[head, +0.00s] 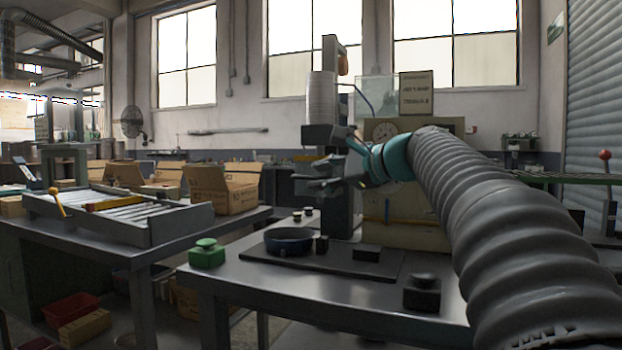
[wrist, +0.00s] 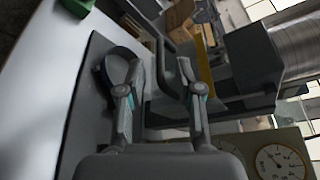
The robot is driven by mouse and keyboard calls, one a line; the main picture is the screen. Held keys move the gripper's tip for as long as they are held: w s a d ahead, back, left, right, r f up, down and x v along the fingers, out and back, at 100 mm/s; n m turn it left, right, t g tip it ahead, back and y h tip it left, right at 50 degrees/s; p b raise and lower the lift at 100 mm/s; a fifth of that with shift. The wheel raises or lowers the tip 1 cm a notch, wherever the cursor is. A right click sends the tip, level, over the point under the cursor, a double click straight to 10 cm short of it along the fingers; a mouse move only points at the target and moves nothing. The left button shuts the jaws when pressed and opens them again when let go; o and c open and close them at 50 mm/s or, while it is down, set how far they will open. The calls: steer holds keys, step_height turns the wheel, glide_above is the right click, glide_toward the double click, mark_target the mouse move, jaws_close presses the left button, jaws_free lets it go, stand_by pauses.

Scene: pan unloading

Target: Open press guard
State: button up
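The press (head: 335,215) stands at the back of the steel table, with a dark column and a white ribbed cylinder (head: 320,98) at its top. A clear panel (head: 374,92) stands beside the column; I cannot tell whether it is the guard. My gripper (head: 325,178) is in front of the press, above the table. In the wrist view my gripper (wrist: 160,72) has its fingers spread apart. A dark bar (wrist: 187,78) and a yellow strip (wrist: 203,66) show at or beyond the right finger; contact is unclear. The arm hides part of the press.
A blue pan (head: 288,247) sits on a dark plate (head: 262,259), with small black blocks nearby. A green button box (head: 207,256) is at the table's left corner and a black one (head: 422,294) at front right. A roller conveyor (head: 118,212) and cardboard boxes (head: 222,188) stand left.

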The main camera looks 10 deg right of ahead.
steer(key=v, duration=0.8)
steer(key=s+a+f+n+g+h, duration=0.2)
steer(key=s+a+f+n, duration=0.15)
steer(key=f, duration=0.35)
steer(key=s+a+f+n+g+h, duration=0.1)
steer(key=s+a+f+n, duration=0.1)
steer(key=s+f, duration=0.35)
steer(key=s+a+f+n+g+h, duration=0.2)
steer(key=s+a+f, duration=0.1)
steer(key=f, duration=0.6)
steer(key=s+f+n+g+h, duration=0.1)
steer(key=s+f+n+h, duration=0.1)
steer(key=s+f+n, duration=0.3)
steer(key=s+d+f+n+g+h, duration=0.1)
steer(key=s+f+n, duration=0.4)
steer(key=f, duration=0.9)
steer(key=s+h, duration=0.1)
steer(key=s, duration=0.2)
steer(key=shift+s+d, duration=0.2)
steer(key=shift+s, duration=0.05)
